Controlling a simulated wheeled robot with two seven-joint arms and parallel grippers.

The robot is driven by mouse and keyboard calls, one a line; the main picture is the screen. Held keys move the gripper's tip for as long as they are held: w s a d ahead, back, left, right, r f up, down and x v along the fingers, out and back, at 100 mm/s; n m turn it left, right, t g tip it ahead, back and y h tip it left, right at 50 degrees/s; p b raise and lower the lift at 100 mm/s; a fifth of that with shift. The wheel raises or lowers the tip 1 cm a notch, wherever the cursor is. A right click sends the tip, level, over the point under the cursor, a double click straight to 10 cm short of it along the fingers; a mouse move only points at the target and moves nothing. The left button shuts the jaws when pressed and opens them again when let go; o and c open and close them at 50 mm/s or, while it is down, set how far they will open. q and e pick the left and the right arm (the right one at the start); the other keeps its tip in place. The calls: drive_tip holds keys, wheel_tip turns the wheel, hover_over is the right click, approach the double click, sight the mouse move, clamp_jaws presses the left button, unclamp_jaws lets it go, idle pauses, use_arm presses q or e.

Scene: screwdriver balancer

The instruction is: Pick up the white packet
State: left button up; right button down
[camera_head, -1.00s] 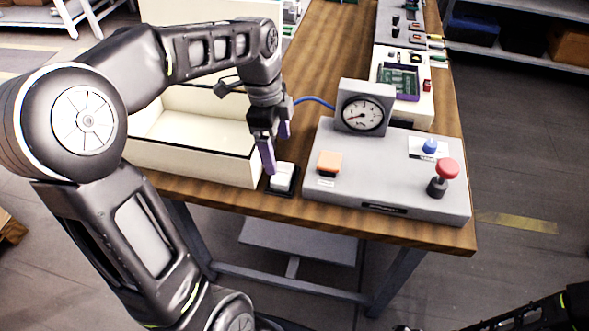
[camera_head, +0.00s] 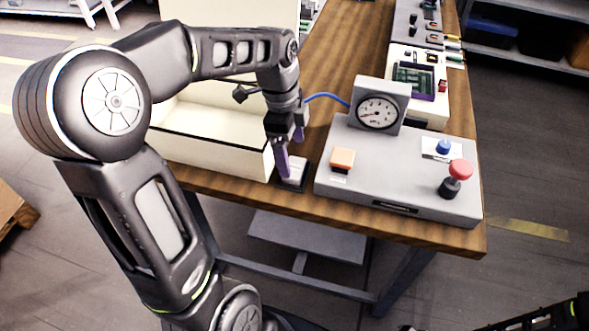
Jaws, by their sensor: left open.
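The white packet (camera_head: 298,170) lies on a small black stand (camera_head: 291,187) near the table's front edge, between the cream box and the grey console. My left gripper (camera_head: 291,157) is open, with purple fingers pointing down. Its near finger overlaps the left side of the packet in the picture, and its far finger is behind and higher. I cannot tell whether either finger touches the packet. Part of the packet is hidden behind the near finger. Part of my right arm shows at the lower right corner; its gripper is not visible.
The open cream box (camera_head: 215,152) stands left of the packet, under my left forearm. The grey console (camera_head: 400,185) stands close on the right, with a pressure gauge (camera_head: 379,112), an orange button (camera_head: 343,158) and a red-topped knob (camera_head: 459,170).

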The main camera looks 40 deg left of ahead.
sight(295, 167)
use_arm(q)
drive_tip(key=f, duration=0.5)
drive_tip(key=shift+w+d, duration=0.2)
drive_tip(key=shift+r, duration=0.1)
drive_tip(key=c, duration=1.5)
drive_tip(key=shift+o, duration=0.2)
drive_tip(key=shift+r, duration=0.1)
wheel_tip(295, 167, up, 10)
idle(0.4)
